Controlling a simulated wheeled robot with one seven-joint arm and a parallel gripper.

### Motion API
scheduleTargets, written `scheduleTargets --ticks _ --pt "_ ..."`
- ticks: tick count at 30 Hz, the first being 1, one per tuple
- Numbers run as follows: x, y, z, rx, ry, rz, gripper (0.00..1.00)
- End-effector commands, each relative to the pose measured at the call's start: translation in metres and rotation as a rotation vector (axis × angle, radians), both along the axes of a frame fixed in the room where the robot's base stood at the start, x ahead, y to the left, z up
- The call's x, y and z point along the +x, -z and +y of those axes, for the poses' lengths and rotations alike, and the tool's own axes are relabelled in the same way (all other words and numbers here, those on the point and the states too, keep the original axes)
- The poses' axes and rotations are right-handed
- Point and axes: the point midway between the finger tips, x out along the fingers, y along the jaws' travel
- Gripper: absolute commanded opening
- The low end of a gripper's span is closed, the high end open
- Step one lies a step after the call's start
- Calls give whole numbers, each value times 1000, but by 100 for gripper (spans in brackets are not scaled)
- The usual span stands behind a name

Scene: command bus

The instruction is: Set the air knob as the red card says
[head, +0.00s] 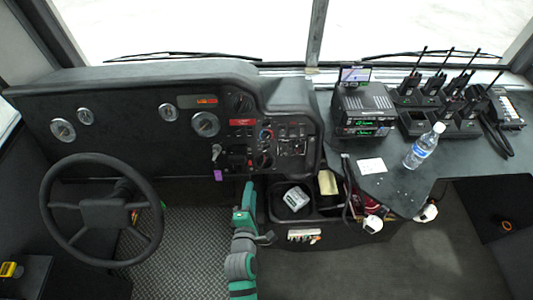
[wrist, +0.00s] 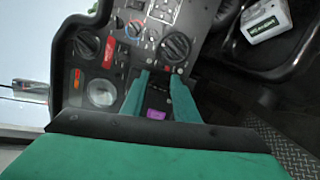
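The dash panel has several dark round knobs. An upper knob (head: 242,102) also shows in the wrist view (wrist: 88,43). A lower knob (head: 265,160) also shows in the wrist view (wrist: 176,45). A small knob with a red and blue ring (head: 266,134) sits between them, also in the wrist view (wrist: 134,29). I cannot tell which is the air knob. A red card (head: 242,122) is on the panel, also in the wrist view (wrist: 109,52); its text is too small to read. My gripper (wrist: 159,75) is open and empty, its fingertips below the lower knob.
A purple tag (head: 218,175) hangs left of my gripper. The steering wheel (head: 103,206) is further left. An open tray holding a white box (head: 296,198) is at the right. A bottle (head: 424,146) and radios stand on the right counter.

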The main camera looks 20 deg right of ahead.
Motion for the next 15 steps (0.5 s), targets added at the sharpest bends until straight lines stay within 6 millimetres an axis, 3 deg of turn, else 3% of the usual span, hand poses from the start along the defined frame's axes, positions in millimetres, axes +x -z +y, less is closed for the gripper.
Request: scheduleTargets --ticks 1,6,15 --pt "15 -7 -14 -73 8 18 27" --pt "43 -19 -44 -262 24 94 27" --pt "64 -22 -62 -337 31 128 27"
